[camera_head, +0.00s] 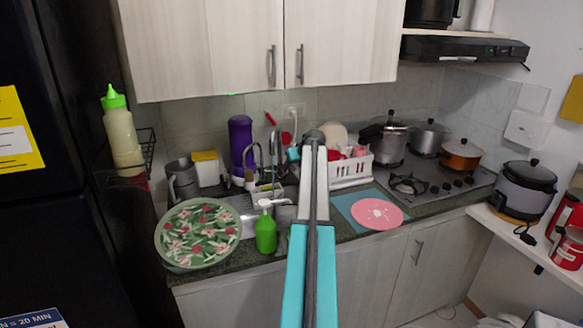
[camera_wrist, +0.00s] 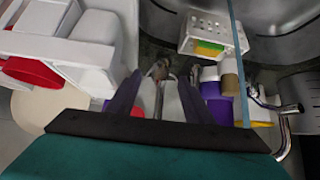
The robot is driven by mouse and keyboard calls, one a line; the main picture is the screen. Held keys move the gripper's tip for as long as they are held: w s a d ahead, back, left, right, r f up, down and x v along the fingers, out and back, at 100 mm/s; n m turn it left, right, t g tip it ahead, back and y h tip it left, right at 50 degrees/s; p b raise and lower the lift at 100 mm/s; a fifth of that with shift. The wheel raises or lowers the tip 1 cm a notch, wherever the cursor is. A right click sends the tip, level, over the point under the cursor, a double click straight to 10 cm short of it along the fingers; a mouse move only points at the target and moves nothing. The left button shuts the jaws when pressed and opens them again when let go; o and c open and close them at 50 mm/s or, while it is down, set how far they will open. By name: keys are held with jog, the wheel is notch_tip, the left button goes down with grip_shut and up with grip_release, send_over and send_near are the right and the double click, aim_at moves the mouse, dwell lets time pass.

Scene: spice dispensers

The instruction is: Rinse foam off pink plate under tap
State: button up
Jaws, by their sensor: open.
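The pink plate (camera_head: 365,214) lies on a blue mat (camera_head: 345,199) on the counter right of the sink, with white foam patches near its middle. The curved metal tap (camera_head: 248,153) stands at the back of the sink; in the wrist view, a metal tap (camera_wrist: 286,108) shows at the right. My gripper (camera_head: 315,136) is raised in front of the counter, left of the plate and apart from it. In the wrist view, my gripper (camera_wrist: 172,78) is open, with nothing clearly held between its fingers. The plate does not show there. My arm hides part of the sink area.
A white dish rack (camera_head: 350,172) stands behind the mat. A green soap bottle (camera_head: 266,232) and a large floral tray (camera_head: 197,234) are left of my arm. The stove (camera_head: 440,184) with several pots is at right. A white caddy (camera_wrist: 214,34) shows in the wrist view.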

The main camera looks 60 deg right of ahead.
jog(key=shift+p+v, duration=0.35)
jog(key=shift+v, duration=1.7)
